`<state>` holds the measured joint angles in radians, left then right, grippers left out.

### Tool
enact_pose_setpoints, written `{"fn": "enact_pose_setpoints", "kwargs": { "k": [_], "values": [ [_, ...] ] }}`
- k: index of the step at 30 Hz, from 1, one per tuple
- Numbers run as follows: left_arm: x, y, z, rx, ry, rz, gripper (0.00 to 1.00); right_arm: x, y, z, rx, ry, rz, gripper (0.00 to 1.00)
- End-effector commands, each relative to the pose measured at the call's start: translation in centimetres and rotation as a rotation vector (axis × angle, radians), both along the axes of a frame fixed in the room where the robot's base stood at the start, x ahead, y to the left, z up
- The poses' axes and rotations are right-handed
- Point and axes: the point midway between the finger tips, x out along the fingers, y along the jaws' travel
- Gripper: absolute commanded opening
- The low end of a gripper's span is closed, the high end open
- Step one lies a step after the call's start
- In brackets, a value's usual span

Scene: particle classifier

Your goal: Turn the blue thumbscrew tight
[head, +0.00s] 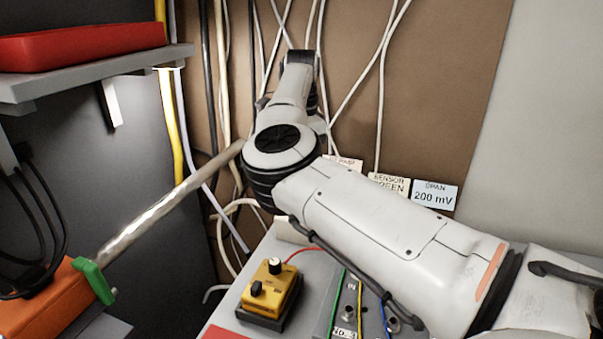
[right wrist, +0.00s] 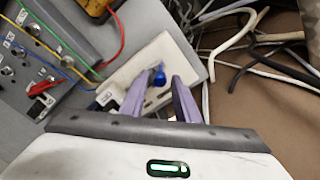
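The blue thumbscrew (right wrist: 160,79) shows in the right wrist view, on a white box (right wrist: 196,68). My right gripper (right wrist: 165,78) has two purple fingers pointing at the box. They are apart, with the thumbscrew in the gap between their tips, nearer the left finger in the picture. Whether a finger touches it I cannot tell. In the head view my right arm reaches in from the right and hides the thumbscrew and the gripper. My left gripper is in neither view.
A yellow box with black knobs (head: 269,290) stands on the grey bench. A panel with jacks and coloured wires (right wrist: 45,60) lies beside the white box. Pale and dark cables (right wrist: 245,45) run close by. Labels, one reading 200 mV (head: 434,196), stand behind my arm. A metal rod (head: 170,205) slants at left.

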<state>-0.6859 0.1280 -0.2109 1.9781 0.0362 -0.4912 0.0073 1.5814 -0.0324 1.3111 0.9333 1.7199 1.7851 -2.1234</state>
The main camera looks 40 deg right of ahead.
Motion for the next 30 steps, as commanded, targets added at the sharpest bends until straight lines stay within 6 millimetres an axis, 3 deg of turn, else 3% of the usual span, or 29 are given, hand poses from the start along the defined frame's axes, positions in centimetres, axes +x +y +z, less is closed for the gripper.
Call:
{"fn": "enact_pose_setpoints", "kwargs": {
  "k": [1,5,17,30],
  "values": [
    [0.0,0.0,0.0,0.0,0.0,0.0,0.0,0.0,0.0,0.0,0.0,0.0,0.0,0.2],
    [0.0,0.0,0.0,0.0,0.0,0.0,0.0,0.0,0.0,0.0,0.0,0.0,0.0,0.0],
    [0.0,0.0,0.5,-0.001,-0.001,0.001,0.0,0.1,0.0,0.2,0.002,0.007,-0.062,0.0],
    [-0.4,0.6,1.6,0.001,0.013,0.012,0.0,0.2,-0.1,0.4,0.014,0.04,-0.409,0.0]
  ]
}}
